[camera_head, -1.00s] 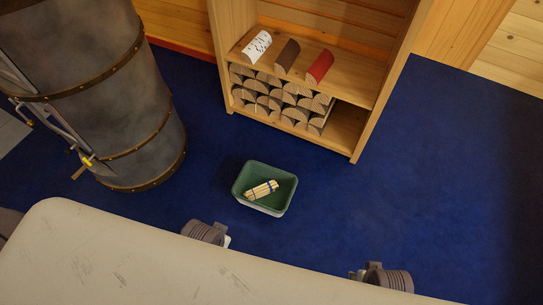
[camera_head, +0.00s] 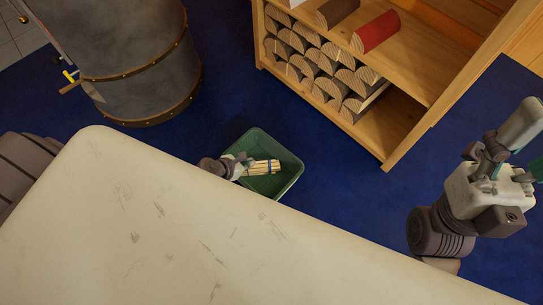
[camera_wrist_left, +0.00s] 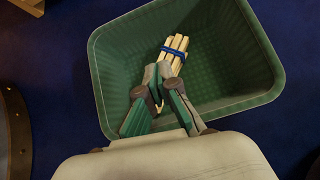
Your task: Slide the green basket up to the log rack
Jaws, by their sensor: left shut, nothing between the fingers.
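The green basket (camera_head: 290,158) stands on the blue floor in front of the wooden log rack (camera_head: 420,70), with a strip of bare floor between them. A bundle of pale sticks with a blue band (camera_head: 264,167) lies in the basket. My left gripper (camera_head: 243,166) is shut and empty at the basket's near left side, its fingers reaching over the opening. In the left wrist view its fingers (camera_wrist_left: 162,90) lie over the basket (camera_wrist_left: 112,70), close to the sticks (camera_wrist_left: 177,58); contact cannot be told. My right gripper (camera_head: 520,150) is at the right edge, away from the basket; its fingers are unclear.
Cut logs (camera_head: 322,75) fill much of the rack's lower shelf. A brown and a red log (camera_head: 376,32) lie on the shelf above. A large grey metal cylinder with riveted bands (camera_head: 135,60) stands at the left. The floor between cylinder and rack is clear.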

